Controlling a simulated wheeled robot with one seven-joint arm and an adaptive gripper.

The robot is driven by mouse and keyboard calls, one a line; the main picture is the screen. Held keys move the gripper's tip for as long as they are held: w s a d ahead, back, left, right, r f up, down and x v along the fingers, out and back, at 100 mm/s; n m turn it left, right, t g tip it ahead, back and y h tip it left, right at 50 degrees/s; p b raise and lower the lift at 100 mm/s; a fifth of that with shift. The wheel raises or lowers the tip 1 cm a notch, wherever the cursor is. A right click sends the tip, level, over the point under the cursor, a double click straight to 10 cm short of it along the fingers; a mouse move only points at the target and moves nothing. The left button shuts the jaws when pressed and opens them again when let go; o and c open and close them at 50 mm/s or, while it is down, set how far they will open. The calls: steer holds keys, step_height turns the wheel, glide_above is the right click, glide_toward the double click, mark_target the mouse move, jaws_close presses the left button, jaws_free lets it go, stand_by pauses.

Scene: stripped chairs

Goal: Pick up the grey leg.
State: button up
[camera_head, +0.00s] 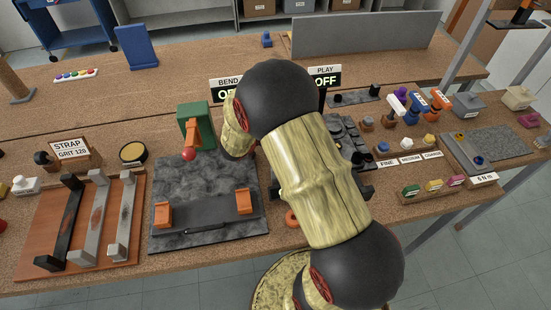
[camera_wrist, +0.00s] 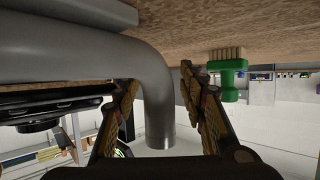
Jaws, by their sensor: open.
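In the wrist view a thick grey bent tube (camera_wrist: 158,110), which looks like the grey leg, comes in from the left and bends so that its end points down the picture. My gripper (camera_wrist: 160,76) is open, with one finger on each side of the bent part. I cannot tell whether either finger touches it. Its far left part runs out of the frame. In the head view my arm covers the gripper, and I cannot make out this tube there.
A green brush (camera_wrist: 228,72) stands right of the fingers in the wrist view. In the head view, a board (camera_head: 30,236) with black and grey bars lies at left. A green-and-orange device (camera_head: 193,128) stands beside my arm. Labelled small items crowd the right; the bench's back has free room.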

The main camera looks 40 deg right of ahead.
steer(key=shift+d, duration=0.1)
steer(key=shift+c, duration=1.2)
steer(key=c, duration=0.7)
jaws_close()
